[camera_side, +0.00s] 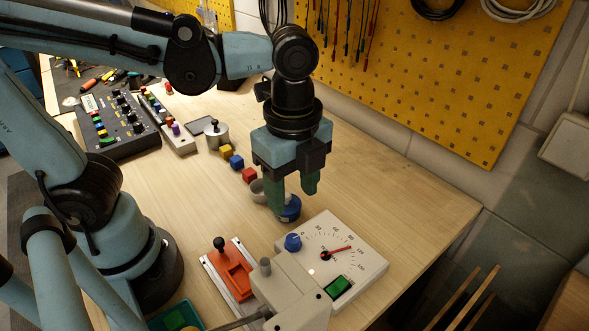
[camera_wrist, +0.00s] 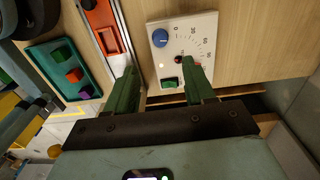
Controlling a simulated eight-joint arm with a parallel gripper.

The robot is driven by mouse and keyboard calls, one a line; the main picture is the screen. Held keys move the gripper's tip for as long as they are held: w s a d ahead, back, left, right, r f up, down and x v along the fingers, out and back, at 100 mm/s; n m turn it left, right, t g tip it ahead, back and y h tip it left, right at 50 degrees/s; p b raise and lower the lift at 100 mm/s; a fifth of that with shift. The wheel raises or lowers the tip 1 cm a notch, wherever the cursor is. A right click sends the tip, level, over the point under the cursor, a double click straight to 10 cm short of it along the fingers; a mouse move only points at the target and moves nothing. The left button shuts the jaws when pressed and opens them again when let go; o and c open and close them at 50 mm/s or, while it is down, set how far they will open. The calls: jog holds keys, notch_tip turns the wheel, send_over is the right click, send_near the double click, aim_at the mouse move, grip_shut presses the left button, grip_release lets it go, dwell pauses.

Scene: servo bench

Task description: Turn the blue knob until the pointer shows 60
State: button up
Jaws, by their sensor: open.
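The blue knob (camera_side: 293,242) is on the left part of a white dial box (camera_side: 365,268) on the bench; it also shows in the wrist view (camera_wrist: 160,38). The red pointer (camera_side: 338,251) points right across the scale, well past its zero end; the numbers are too small for an exact reading. My gripper (camera_side: 293,204) points down, its green fingers apart and empty, above the bench and apart from the knob. In the wrist view my gripper (camera_wrist: 162,70) has its fingertips near the dial box's lower edge, with the knob beyond them. The right finger hides part of the dial.
A green switch (camera_side: 338,287) is on the dial box. A grey fixture (camera_side: 290,290) and an orange slide (camera_side: 234,270) stand close to it on the left. The bench right of my gripper is clear.

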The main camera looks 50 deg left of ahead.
aim_at(293, 238)
jog(key=shift+f, duration=5.5)
jog(key=shift+c, duration=0.3)
grip_shut()
